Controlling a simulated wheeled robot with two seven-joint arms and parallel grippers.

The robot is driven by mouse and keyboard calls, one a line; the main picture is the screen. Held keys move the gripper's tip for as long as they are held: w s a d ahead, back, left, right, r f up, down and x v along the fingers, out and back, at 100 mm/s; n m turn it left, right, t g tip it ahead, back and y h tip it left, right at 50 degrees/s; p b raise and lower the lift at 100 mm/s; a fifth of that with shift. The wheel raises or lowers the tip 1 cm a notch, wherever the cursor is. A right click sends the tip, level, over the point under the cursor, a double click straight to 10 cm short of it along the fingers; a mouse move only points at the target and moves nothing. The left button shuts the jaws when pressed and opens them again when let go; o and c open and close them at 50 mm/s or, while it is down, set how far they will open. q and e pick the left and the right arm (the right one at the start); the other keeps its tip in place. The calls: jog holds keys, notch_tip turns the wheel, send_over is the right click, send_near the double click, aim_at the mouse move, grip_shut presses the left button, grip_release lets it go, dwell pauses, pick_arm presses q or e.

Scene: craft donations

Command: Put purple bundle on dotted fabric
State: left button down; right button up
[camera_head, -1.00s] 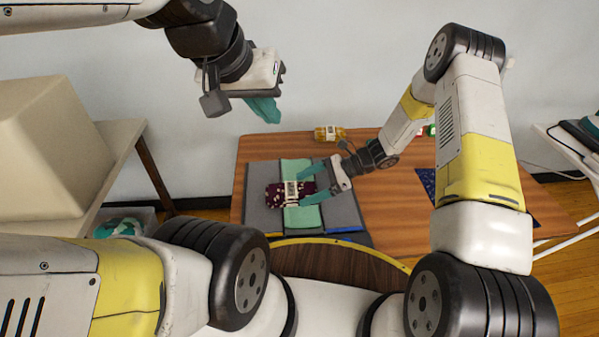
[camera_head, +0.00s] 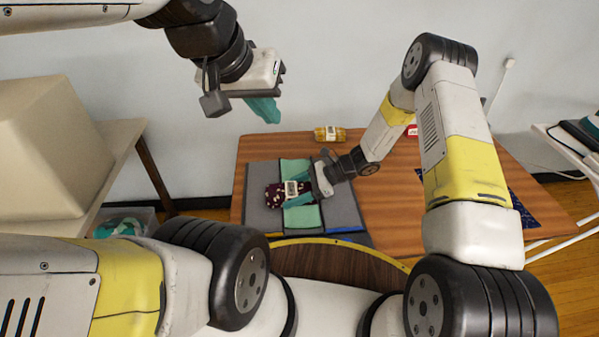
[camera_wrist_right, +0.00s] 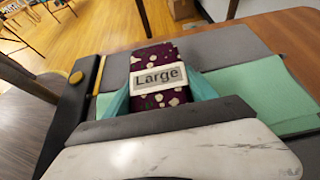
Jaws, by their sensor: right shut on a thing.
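The purple bundle (camera_head: 272,196) is dark purple with pale spots and a white "Large" label. It lies on the grey and mint-green mat (camera_head: 345,210) at the left of the table. My right gripper (camera_head: 297,196) is shut on it, with teal fingers on both sides. In the right wrist view the bundle (camera_wrist_right: 152,56) sits between the fingers. The dotted fabric (camera_head: 522,213) is navy with small light dots and lies at the table's right, mostly hidden behind my right arm. My left gripper (camera_head: 262,108) is raised high at the left, away from the table; its finger opening is unclear.
A yellow-brown labelled bundle (camera_head: 330,133) lies at the table's back edge. A small red item (camera_head: 412,130) is partly seen behind my right arm. A bin with teal contents (camera_head: 125,224) stands left of the table (camera_head: 385,215). Bare wood lies between mat and fabric.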

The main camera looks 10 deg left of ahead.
jog(key=shift+c, duration=1.2)
jog(key=shift+r, duration=0.15)
